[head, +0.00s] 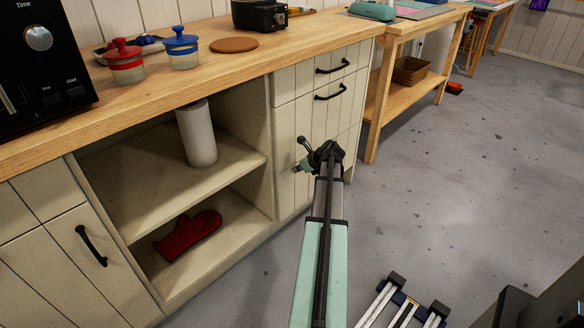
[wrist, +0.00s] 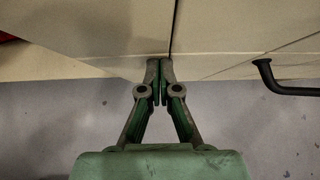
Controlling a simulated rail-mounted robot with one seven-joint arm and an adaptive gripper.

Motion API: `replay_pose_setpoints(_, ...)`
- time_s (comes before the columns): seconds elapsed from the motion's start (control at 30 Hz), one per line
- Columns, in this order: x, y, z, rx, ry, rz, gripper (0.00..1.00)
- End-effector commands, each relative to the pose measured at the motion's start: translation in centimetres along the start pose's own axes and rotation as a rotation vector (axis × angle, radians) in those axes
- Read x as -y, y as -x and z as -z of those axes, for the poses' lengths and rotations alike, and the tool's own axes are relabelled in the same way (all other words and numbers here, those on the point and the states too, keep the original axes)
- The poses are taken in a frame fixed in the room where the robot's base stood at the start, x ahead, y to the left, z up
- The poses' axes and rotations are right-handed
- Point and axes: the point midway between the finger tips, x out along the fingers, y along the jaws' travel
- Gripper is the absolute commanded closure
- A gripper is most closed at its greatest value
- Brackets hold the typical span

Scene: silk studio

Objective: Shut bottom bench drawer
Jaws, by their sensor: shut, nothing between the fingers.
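The wooden-topped bench has a column of cream plank fronts at its right end. The upper drawer (head: 339,62) and the drawer under it (head: 306,104) have black bar handles and look flush. Below them is a taller bottom front (head: 286,128), partly hidden by my arm; I cannot tell whether it stands out. My gripper (head: 300,166) is low in front of this bottom front. In the wrist view the fingers (wrist: 160,72) are together and empty, tips at the lower edge of cream panels, beside a vertical seam. Contact is unclear. A black handle (wrist: 266,75) is to their right.
Open shelves left of the drawers hold a paper roll (head: 197,135) and a red mitt (head: 188,235). A wooden table (head: 374,128) stands beyond the bench's right end. A metal-legged item (head: 404,303) is on the floor at the front. The grey floor to the right is mostly clear.

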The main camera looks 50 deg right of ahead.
Motion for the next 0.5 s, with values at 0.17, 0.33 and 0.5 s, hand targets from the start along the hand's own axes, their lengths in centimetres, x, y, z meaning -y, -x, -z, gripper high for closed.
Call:
replay_pose_setpoints(0.17, 0.07, -0.50, -0.68, 0.015, -0.002, -0.001, 1.00)
replay_pose_setpoints(0.33, 0.10, -0.59, -0.81, 0.016, -0.001, 0.000, 1.00)
replay_pose_setpoints(0.5, -0.06, 0.03, -0.41, 0.014, -0.001, -0.002, 1.00)
